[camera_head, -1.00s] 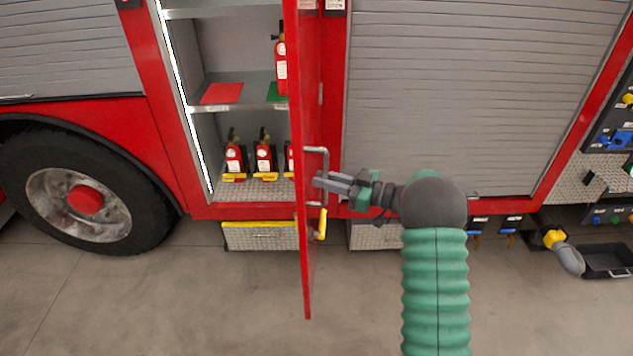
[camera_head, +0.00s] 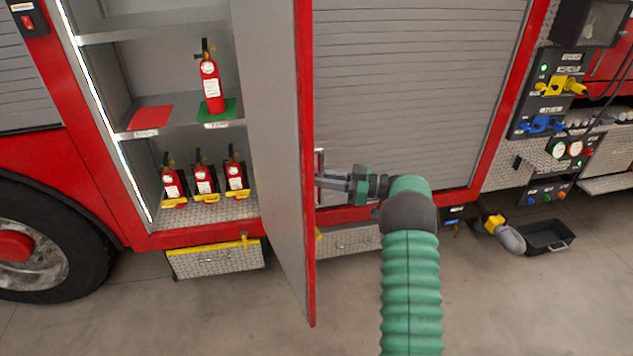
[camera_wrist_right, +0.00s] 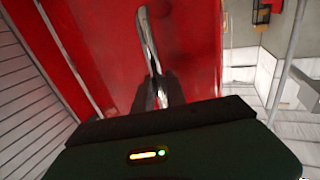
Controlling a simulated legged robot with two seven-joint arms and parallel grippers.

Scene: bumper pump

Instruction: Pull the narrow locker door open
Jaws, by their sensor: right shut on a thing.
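The narrow locker door (camera_head: 279,130) stands wide open in the head view, its grey inner face turned left and its red edge toward me. In the right wrist view its red outer face (camera_wrist_right: 195,50) fills the middle, with the silver bar handle (camera_wrist_right: 148,38) on it. My right gripper (camera_head: 322,181) is at the handle on the door's right side, partly hidden by the door edge. In the right wrist view its dark fingers (camera_wrist_right: 150,92) are closed around the handle's lower part. My left gripper is not in view.
The open locker holds several red extinguishers (camera_head: 210,82) on a shelf and its floor. A yellow-edged step box (camera_head: 215,260) lies below. A roller shutter (camera_head: 415,90) is right of the door.

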